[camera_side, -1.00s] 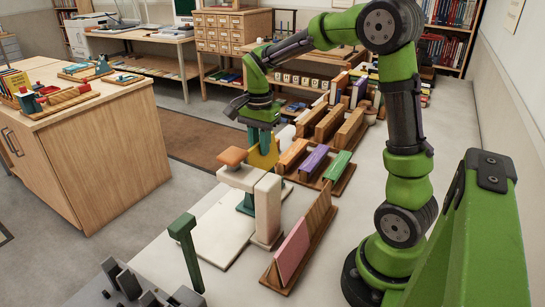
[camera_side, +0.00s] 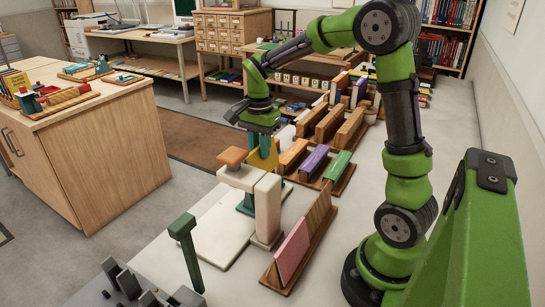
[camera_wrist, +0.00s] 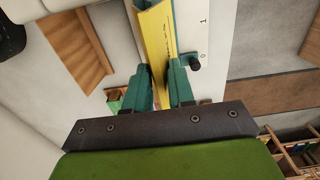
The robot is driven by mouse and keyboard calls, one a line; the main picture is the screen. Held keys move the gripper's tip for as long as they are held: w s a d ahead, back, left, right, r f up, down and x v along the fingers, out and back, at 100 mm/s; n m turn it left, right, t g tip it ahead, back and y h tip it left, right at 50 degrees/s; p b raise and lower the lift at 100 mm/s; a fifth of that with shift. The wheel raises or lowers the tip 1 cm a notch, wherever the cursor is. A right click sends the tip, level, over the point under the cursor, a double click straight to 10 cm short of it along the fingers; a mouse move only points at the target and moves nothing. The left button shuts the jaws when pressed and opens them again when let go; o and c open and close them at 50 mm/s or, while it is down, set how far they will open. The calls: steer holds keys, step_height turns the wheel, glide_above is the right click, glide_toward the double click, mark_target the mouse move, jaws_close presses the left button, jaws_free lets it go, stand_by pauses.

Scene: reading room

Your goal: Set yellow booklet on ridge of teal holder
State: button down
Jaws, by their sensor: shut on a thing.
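My gripper (camera_wrist: 168,85) is shut on the yellow booklet (camera_wrist: 157,45), with one teal finger on each side of it in the wrist view. In the side view the booklet (camera_side: 263,161) hangs below my gripper (camera_side: 264,146), just behind the pale stand. The teal holder (camera_side: 246,204) shows low behind that stand, mostly hidden. In the wrist view, teal edges of the holder (camera_wrist: 173,12) show along the booklet. I cannot tell whether the booklet touches the holder's ridge.
The pale stand with an orange knob (camera_side: 232,157) is close in front of the booklet. Wooden racks with a purple block (camera_side: 314,159) and a green block (camera_side: 337,166) stand to the right. A rack with a pink board (camera_side: 293,250) is nearer. A green post (camera_side: 187,250) stands at front left.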

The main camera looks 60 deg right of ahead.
mark_target(260, 164)
stand_by(0.3)
steer(key=shift+f, duration=1.5)
steer(key=shift+f, duration=0.2)
steer(key=shift+f, duration=2)
stand_by(0.8)
steer(key=c, duration=0.9)
jaws_free()
